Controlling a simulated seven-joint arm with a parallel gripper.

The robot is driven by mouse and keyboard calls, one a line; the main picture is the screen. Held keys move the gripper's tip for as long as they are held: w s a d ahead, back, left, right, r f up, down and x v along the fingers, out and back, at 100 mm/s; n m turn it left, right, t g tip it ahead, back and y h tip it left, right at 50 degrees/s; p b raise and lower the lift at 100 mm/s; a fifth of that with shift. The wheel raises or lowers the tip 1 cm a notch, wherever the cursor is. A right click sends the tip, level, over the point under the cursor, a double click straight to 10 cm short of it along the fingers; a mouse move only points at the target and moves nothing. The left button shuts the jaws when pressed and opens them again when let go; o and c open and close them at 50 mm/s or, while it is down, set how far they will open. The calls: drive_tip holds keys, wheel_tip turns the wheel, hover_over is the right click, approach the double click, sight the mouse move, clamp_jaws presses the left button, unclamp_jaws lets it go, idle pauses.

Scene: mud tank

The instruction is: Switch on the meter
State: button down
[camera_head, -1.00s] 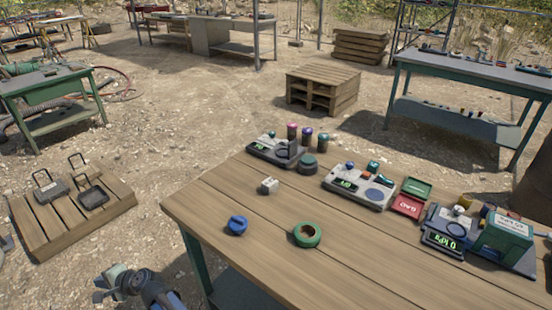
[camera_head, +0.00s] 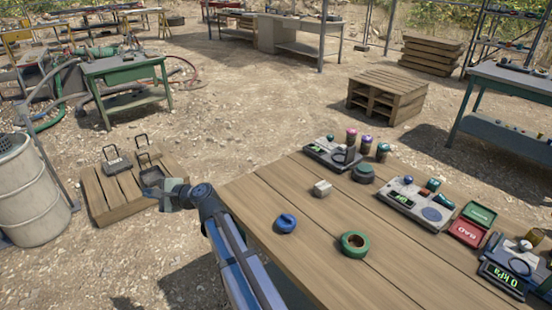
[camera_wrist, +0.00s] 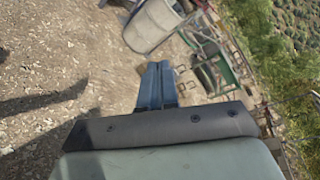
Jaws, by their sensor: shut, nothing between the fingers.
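Several devices with lit green displays stand on the wooden table; I cannot tell which one is the meter. A grey one (camera_head: 417,204) has a round blue pad and a blue knob. A dark one (camera_head: 333,154) stands at the back left. My gripper (camera_head: 160,197) is left of the table, away from all devices. In the wrist view its blue fingers (camera_wrist: 158,72) are together and empty, over the ground.
A low pallet (camera_head: 110,195) and a white drum (camera_head: 32,190) stand at the left.

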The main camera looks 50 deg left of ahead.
drive_tip(key=w+d+r+n+t+h, duration=0.1)
drive_tip(key=w+d, duration=0.2)
drive_tip(key=w, duration=1)
drive_tip(key=w+d+r+n+t, duration=0.15)
drive_tip(key=w+d, duration=0.25)
drive_tip(key=w, duration=1)
wheel_tip(320, 180, up, 7)
drive_tip(key=m+t+h, duration=0.2)
drive_tip(key=t+h, duration=0.4)
drive_tip(key=h, duration=0.1)
hover_over(441, 195)
drive_tip(key=d, duration=0.8)
drive_tip(key=shift+s+a+g, duration=0.1)
drive_tip(key=shift+a+g, duration=0.1)
drive_tip(key=shift+g, duration=0.05)
drive_tip(key=shift+f, duration=0.1)
drive_tip(key=x, duration=1.4)
drive_tip(key=shift+d, duration=0.1)
